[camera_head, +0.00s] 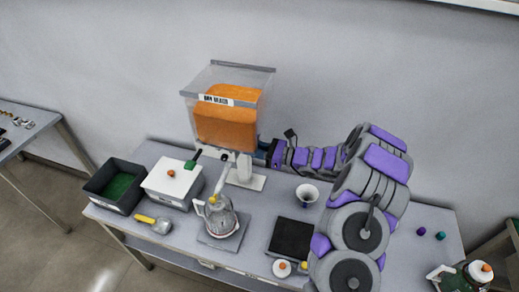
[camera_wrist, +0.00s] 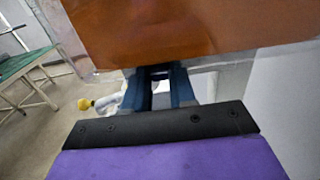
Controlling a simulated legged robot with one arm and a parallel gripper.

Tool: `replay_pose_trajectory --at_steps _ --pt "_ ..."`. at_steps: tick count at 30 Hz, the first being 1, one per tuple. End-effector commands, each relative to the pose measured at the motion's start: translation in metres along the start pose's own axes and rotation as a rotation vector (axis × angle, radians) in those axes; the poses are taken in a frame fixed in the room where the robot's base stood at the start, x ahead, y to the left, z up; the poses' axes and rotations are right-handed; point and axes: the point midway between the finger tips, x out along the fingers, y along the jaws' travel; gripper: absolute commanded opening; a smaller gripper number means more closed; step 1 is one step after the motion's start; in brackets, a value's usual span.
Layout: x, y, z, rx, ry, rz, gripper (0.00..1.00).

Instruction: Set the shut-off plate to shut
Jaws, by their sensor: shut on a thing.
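The dispenser's clear hopper (camera_head: 226,110), filled with orange grains and bearing a label, stands at the back of the table; its orange underside (camera_wrist: 180,30) fills the top of the wrist view. My gripper (camera_head: 263,149) reaches in from the right, just under the hopper's lower right side. In the wrist view its two blue fingers (camera_wrist: 160,82) are shut on a small dark piece below the hopper. It appears to be the end of the shut-off plate (camera_wrist: 160,70); the fingers and hopper hide most of it, so its position cannot be read.
A glass jug (camera_head: 220,217) stands on a grey plate below the spout. Left are a white box (camera_head: 172,184), a dark green-lined bin (camera_head: 117,187) and a yellow-handled scoop (camera_head: 154,224). A white cup (camera_head: 307,194) and a black tray (camera_head: 291,239) are near my arm.

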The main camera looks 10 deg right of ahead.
Motion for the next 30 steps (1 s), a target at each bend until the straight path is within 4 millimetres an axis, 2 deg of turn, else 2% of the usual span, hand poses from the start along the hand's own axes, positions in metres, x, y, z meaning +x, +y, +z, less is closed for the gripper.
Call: replay_pose_trajectory --at_steps 12,13,20,30 --pt "0.0106 -0.0012 0.001 -0.002 0.001 -0.007 0.0" --pt "0.0109 -0.001 0.0011 -0.002 0.001 -0.007 0.28" --pt "0.0092 0.0005 0.0012 -0.002 0.0 -0.004 0.5" --pt "0.0019 -0.0003 0.0008 0.0 -0.001 -0.004 0.51"
